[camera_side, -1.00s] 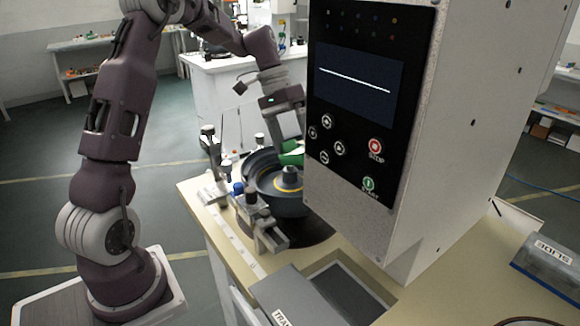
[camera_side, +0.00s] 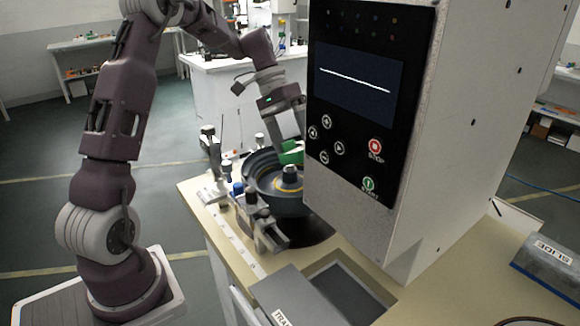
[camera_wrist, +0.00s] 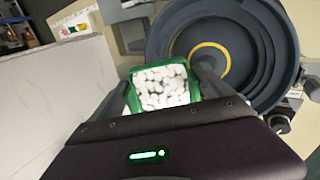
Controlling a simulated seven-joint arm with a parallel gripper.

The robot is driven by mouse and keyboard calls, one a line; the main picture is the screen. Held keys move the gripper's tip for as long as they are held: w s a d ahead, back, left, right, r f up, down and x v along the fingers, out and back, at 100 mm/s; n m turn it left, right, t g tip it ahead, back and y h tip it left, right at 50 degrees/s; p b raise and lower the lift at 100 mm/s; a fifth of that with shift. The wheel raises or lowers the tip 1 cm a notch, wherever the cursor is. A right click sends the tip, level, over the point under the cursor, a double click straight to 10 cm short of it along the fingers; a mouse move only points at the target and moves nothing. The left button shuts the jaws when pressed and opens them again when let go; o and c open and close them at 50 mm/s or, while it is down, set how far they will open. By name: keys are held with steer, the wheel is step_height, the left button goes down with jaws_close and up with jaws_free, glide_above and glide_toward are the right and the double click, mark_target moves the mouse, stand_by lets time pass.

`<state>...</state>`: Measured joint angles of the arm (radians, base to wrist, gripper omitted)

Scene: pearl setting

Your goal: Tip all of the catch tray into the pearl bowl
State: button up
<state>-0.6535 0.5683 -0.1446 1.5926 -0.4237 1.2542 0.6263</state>
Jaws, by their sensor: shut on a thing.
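The catch tray (camera_wrist: 132,101) is a small green tray full of white pearls (camera_wrist: 162,87) in the wrist view. My gripper (camera_wrist: 165,90) is shut on it, with a dark finger at each side. In the side view a green part of the tray (camera_side: 291,154) shows at the far side of the bowl, partly hidden by the machine housing. The pearl bowl (camera_wrist: 275,45) is wide, round and dark, with a yellow ring at its middle. It also shows in the side view (camera_side: 285,206). In the wrist view the tray overlaps the bowl's lower left rim. I see no pearls in the bowl.
A tall grey machine housing (camera_side: 335,190) with a screen and buttons stands close to the right of the bowl. Metal fixtures (camera_side: 266,230) stand at the bowl's near side, and a post (camera_side: 212,160) to its left. A grey tray-labelled box (camera_side: 295,300) lies in front.

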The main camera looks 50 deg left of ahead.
steer(key=shift+a+r+h, duration=0.25)
steer(key=shift+a+h, duration=0.1)
steer(key=shift+h, duration=0.65)
stand_by(1.2)
steer(key=shift+d+y, duration=0.5)
steer(key=shift+y, duration=0.4)
steer(key=shift+d+f+y, duration=0.2)
steer(key=shift+f+y, duration=0.1)
steer(key=shift+y, duration=0.3)
steer(key=shift+a, duration=0.15)
steer(key=shift+w+d+f+y, duration=0.15)
steer(key=shift+d+y, duration=0.1)
steer(key=shift+y, duration=0.3)
steer(key=shift+s+d+f+y, duration=0.15)
steer(key=shift+d+y, duration=0.1)
steer(key=shift+y, duration=0.3)
steer(key=shift+w+d+f+g+y, duration=0.15)
steer(key=shift+f+y, duration=0.15)
steer(key=shift+y, duration=0.45)
steer(key=shift+s+d+f+g+y, duration=0.15)
steer(key=shift+f+y, duration=0.1)
steer(key=shift+y, duration=0.5)
steer(key=shift+w, duration=0.1)
